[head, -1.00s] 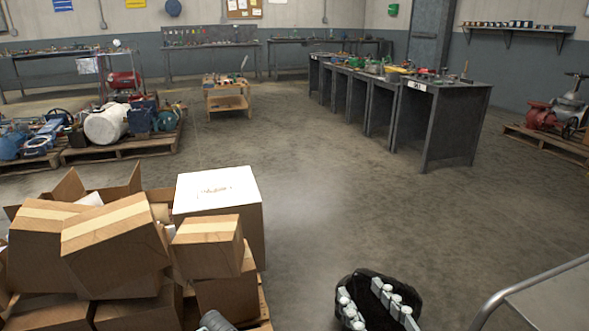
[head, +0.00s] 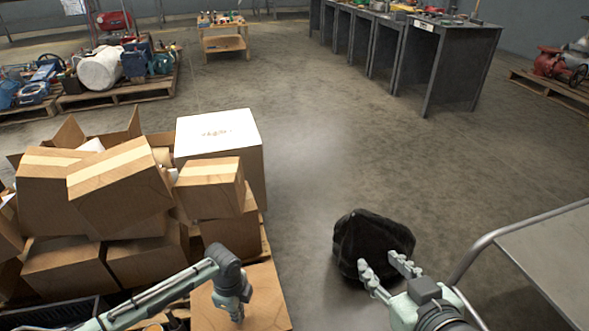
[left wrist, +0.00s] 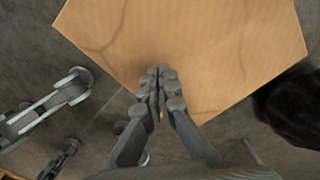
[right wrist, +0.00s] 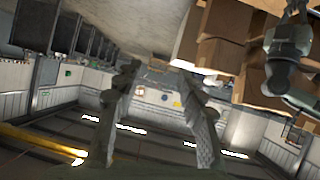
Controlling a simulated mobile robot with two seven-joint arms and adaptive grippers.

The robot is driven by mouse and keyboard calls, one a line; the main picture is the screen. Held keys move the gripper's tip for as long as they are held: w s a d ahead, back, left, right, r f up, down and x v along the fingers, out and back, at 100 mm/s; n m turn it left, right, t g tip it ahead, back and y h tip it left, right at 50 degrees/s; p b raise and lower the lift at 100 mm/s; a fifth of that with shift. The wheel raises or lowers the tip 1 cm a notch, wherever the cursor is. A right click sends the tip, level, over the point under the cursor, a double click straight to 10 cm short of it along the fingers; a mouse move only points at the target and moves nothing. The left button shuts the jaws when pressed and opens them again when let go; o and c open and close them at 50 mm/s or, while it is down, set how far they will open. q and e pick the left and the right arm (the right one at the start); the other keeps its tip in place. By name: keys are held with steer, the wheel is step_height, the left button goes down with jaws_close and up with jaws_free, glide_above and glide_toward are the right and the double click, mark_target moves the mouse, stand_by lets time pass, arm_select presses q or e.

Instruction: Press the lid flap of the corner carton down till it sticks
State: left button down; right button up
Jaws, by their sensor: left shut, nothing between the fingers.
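The corner carton (head: 262,300) is at the near right corner of the box pile, low in the head view. Its brown top panel (left wrist: 190,50) fills the upper part of the left wrist view. My left gripper (head: 237,316) points down over this panel, its fingers shut and empty. In the left wrist view the fingertips (left wrist: 158,75) overlap the panel's near edge; I cannot tell whether they touch it, or whether the flap lies flat. My right gripper (head: 378,262) is open and empty, in front of a black bag; its fingers stand apart in the right wrist view (right wrist: 155,68).
Stacked brown cartons (head: 120,190) and a white box (head: 220,150) stand behind the corner carton. The black bag (head: 370,240) is on the floor to the right. A grey cart (head: 555,260) is at the right edge.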

arm_select(q)
steer(key=shift+r+p, duration=0.45)
steer(key=shift+r, duration=0.05)
steer(key=shift+r+p, duration=0.7)
steer(key=shift+p, duration=0.05)
steer(key=shift+r+p, duration=1.05)
arm_select(e)
steer(key=shift+s+d+f+m+g+h, duration=0.9)
steer(key=shift+s+d+f+g+h, duration=1.3)
steer(key=shift+s+d+f+g, duration=3)
arm_select(q)
step_height(320, 180, up, 6)
steer(key=p, duration=0.6)
arm_select(e)
step_height(320, 180, down, 14)
steer(key=s+d, duration=0.1)
steer(key=shift+s+d+f+t+y, duration=0.15)
steer(key=shift+t+y, duration=0.15)
steer(key=shift+y, duration=0.1)
arm_select(q)
steer(key=shift+f, duration=0.1)
